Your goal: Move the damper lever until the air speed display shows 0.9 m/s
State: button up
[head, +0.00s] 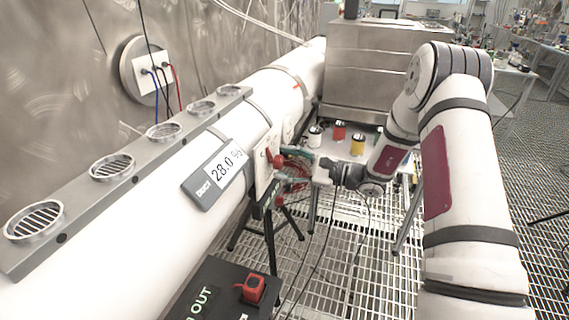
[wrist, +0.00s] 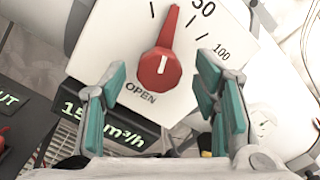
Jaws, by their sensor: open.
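The red damper lever (wrist: 161,62) is mounted on a white dial plate (wrist: 112,40) marked OPEN, 50 and 100. Its narrow end points up, a little left of the 50 mark. In the head view the lever (head: 276,158) is on the side of the white duct. My gripper (wrist: 163,88) is open, its teal fingers apart on either side of the lever, with no clear contact. In the head view my gripper (head: 291,164) is close in front of the plate. A grey display (head: 213,179) on the duct reads 28.0 %. I see no display in m/s.
In the wrist view a green m³/h readout (wrist: 110,122) is partly hidden. Several small jars stand on a table behind my gripper. Cables hang below my wrist.

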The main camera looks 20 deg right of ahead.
jog(key=shift+w+a, duration=0.2)
jog(key=shift+a, duration=0.05)
jog(key=c, duration=1.2)
jog(key=shift+o, duration=0.2)
jog(key=shift+m, duration=0.8)
jog(key=o, duration=1.2)
jog(key=shift+c, duration=0.2)
